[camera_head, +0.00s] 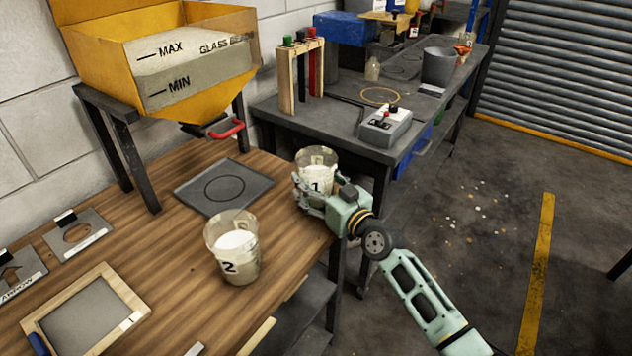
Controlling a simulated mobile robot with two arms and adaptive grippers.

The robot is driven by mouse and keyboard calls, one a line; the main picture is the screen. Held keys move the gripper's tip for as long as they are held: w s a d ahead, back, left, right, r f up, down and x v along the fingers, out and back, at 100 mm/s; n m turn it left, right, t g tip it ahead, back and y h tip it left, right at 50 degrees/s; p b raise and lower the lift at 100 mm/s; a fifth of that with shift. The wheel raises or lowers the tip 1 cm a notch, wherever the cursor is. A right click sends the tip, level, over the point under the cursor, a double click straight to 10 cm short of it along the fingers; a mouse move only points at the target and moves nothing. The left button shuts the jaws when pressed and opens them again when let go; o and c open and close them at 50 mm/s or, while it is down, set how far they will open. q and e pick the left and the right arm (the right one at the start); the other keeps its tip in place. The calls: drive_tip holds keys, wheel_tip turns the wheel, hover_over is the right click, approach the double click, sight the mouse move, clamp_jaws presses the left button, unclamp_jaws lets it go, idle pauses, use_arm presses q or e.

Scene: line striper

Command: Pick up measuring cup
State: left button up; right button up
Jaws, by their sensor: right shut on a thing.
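A clear measuring cup marked 1 (318,168), with pale contents, is at the right end of the wooden workbench. My right gripper (312,197) is shut on this cup, with its fingers around the lower part. The cup is upright; I cannot tell whether its base touches the bench, as the gripper hides it. A second clear measuring cup marked 2 (233,252), also with pale contents, stands on the bench to the left and nearer. My left gripper is not in view.
A dark square plate with a ring mark (198,198) lies behind cup 2. A yellow glass bead hopper (165,60) stands over the back of the wooden bench (180,285). A framed panel (85,315) lies front left. A grey table (330,120) with a control box (385,127) stands behind.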

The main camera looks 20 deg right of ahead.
drive_tip(key=c, duration=0.9)
drive_tip(key=shift+w+d+r, duration=0.1)
drive_tip(key=shift+r, duration=0.05)
drive_tip(key=shift+c, duration=0.7)
